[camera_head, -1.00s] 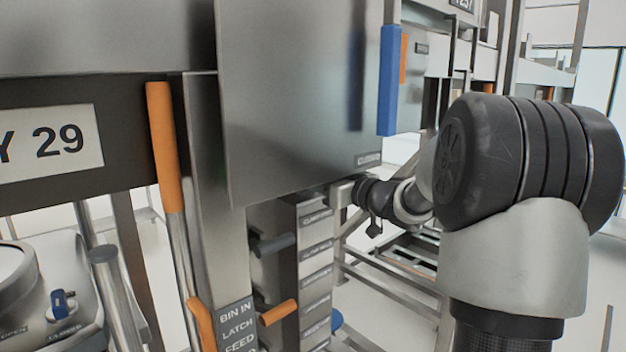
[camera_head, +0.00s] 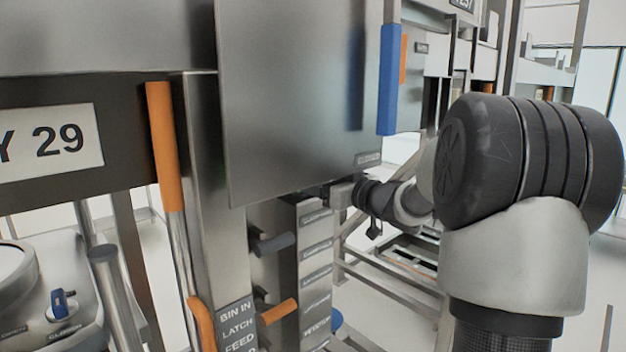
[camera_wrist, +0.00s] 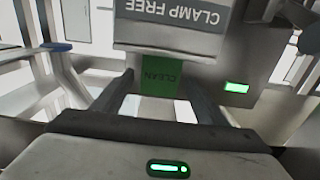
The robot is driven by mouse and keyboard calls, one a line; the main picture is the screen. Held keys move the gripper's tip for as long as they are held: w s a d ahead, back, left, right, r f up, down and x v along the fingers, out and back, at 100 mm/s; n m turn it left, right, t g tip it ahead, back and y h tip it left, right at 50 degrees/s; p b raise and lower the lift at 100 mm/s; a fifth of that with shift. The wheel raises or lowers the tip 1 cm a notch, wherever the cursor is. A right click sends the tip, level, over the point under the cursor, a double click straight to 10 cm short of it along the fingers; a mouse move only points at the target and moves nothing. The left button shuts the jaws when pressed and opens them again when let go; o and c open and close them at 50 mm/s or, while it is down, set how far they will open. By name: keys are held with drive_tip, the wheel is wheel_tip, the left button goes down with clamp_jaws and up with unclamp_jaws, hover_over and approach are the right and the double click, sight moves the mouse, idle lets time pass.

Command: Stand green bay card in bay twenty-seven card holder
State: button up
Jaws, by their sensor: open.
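The green card (camera_wrist: 163,78), marked CLEAN, shows in the wrist view, its lettering upside down. It lies between the two fingers of my gripper (camera_wrist: 157,80), which are spread with a gap on each side of it. Its upper edge in the picture meets a grey block (camera_wrist: 172,32) marked CLAMP FREE; whether it sits in a slot there I cannot tell. In the head view my wrist (camera_head: 375,197) reaches behind a large metal panel (camera_head: 290,100), which hides the fingers and card. No sign reading twenty-seven is legible.
A BAY 29 sign (camera_head: 50,139) is at the left, beside an orange handle (camera_head: 163,145). A blue handle (camera_head: 389,80) hangs right of the panel. Orange and grey levers stick out below it, near a column of labels (camera_head: 317,270). A green light (camera_wrist: 236,87) glows right of the card.

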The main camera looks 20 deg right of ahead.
drive_tip(key=v, duration=1.2)
drive_tip(key=shift+b, duration=0.4)
drive_tip(key=shift+f, duration=0.15)
